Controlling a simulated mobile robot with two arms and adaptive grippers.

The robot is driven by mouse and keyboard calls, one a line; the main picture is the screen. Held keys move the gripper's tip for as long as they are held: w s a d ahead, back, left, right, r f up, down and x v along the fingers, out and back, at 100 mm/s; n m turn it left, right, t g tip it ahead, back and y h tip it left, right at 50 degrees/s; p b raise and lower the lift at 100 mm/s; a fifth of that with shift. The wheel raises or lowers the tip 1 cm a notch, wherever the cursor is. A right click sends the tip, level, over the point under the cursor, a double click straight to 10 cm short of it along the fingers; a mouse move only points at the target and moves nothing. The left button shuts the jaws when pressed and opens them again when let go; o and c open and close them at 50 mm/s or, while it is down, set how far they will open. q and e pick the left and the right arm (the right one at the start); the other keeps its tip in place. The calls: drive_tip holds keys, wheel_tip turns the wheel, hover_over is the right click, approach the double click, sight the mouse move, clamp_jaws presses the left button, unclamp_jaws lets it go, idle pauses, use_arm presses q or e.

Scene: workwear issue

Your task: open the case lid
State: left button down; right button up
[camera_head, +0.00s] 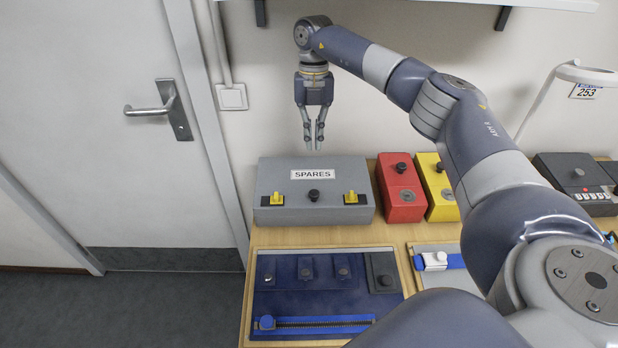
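The grey case (280,186) stands at the back left of the wooden table, against the wall, with its lid down. The lid bears a white SPARES label (310,174), a black knob (314,195) in the middle and two yellow latches, one left (277,198) and one right (351,197). My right gripper (314,147) hangs above the back of the case, pointing down. Its fingertips are a small gap apart with nothing between them, and they look clear of the lid. My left gripper is not in view.
A red box (401,200) and a yellow box (437,205) stand right of the case. A blue mat (300,302) with knobs and a zip lies in front. A dark keyed device (572,172) and a 253 tag (586,91) are at right. A door (100,150) is at left.

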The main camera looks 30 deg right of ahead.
drive_tip(key=shift+w+d+r+p, duration=0.15)
drive_tip(key=shift+w+r+p, duration=0.1)
drive_tip(key=shift+r+p, duration=0.45)
drive_tip(key=shift+w+d+r+p, duration=0.1)
drive_tip(key=shift+w+r+p, duration=0.15)
drive_tip(key=shift+r+p, duration=0.35)
drive_tip(key=shift+r, duration=0.15)
drive_tip(key=r, duration=0.1)
drive_tip(key=r+p, duration=0.1)
drive_tip(key=w+r+p, duration=0.1)
drive_tip(key=shift+d, duration=0.4)
drive_tip(key=shift+w, duration=0.1)
